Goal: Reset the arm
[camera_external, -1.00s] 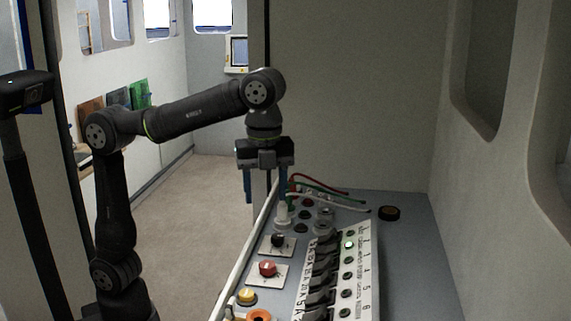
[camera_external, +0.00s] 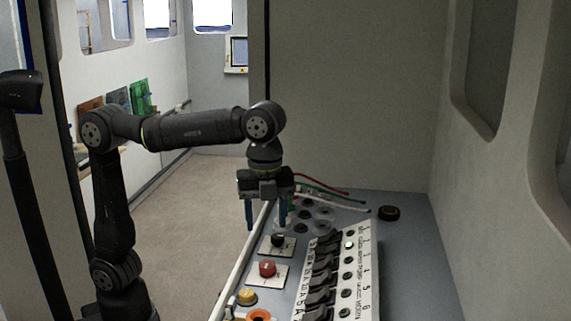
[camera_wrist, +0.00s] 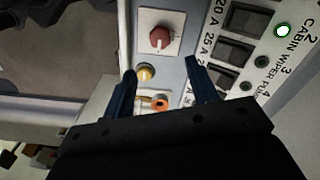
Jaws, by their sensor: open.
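My gripper (camera_external: 265,216) hangs down over the far left part of the grey control panel (camera_external: 405,265) in the external view. Its two blue fingers are apart with nothing between them. In the wrist view my gripper (camera_wrist: 160,75) also shows open, with the panel below it. A red knob (camera_external: 267,269), a black knob (camera_external: 278,241) and a yellow button (camera_external: 247,296) sit along the panel's left side. The red knob (camera_wrist: 159,38) and yellow button (camera_wrist: 146,72) also show in the wrist view, along with an orange ring (camera_wrist: 158,103).
A row of black breaker switches (camera_external: 322,263) runs beside a white label strip (camera_external: 357,270) with one lit green light (camera_external: 349,245). Red, green and white cables (camera_external: 325,195) lie at the panel's far end. A black round piece (camera_external: 388,213) sits right of them.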

